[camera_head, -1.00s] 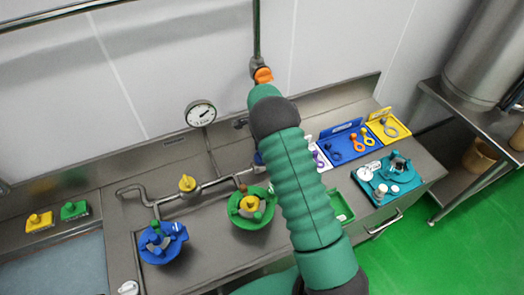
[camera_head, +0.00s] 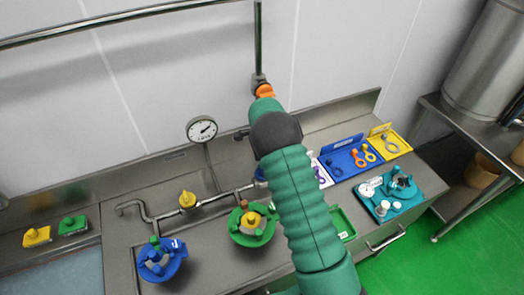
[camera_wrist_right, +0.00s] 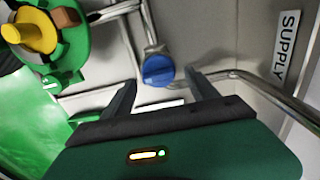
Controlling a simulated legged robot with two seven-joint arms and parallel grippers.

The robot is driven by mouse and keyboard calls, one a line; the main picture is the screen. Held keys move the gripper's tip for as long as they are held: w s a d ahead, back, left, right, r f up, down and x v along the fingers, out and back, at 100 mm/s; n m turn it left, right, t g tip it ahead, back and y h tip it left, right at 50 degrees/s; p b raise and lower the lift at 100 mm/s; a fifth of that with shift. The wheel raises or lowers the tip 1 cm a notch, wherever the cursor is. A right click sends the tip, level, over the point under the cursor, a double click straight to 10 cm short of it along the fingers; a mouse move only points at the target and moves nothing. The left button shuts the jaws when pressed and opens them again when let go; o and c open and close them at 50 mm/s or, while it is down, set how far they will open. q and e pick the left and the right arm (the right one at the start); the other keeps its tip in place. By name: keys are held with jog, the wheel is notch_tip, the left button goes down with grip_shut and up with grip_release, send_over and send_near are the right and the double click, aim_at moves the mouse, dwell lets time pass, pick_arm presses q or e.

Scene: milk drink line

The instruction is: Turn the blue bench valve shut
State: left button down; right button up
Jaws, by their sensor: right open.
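The blue bench valve (camera_wrist_right: 157,70) shows in the right wrist view as a round blue knob with a raised bar, on a metal pipe fitting. In the head view only a sliver of blue (camera_head: 260,174) shows beside my right arm, which hides the rest. My right gripper (camera_wrist_right: 161,82) is open, its two dark fingers pointing toward the knob, one to each side in the picture. Whether they touch it I cannot tell. In the head view the right gripper is hidden behind my green arm. My left gripper is not in view.
A yellow valve (camera_head: 187,199) and a pressure gauge (camera_head: 201,130) sit on the bench pipework. A green fixture (camera_head: 240,232) and a blue fixture (camera_head: 150,270) stand in front. A SUPPLY label (camera_wrist_right: 287,46) and pipe are at the right in the wrist view.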

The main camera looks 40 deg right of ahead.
notch_tip(320, 180, up, 15)
jog(key=b, duration=0.1)
jog(key=shift+b, duration=0.35)
jog(key=shift+w, duration=0.1)
jog(key=s+a+f+n+t+b, duration=0.1)
jog(key=s+a+f+n, duration=0.4)
jog(key=s+a+n, duration=0.4)
jog(key=s+a+f+n+t, duration=0.1)
jog(key=s+a+f+n, duration=0.4)
jog(key=s+a+n, duration=0.4)
jog(key=a+n, duration=0.3)
jog(key=a, duration=0.3)
jog(key=shift+a+f+n+t+b, duration=0.2)
jog(key=shift+a+n+t+b, duration=0.05)
jog(key=shift+n+t+b, duration=0.1)
jog(key=shift+a, duration=0.15)
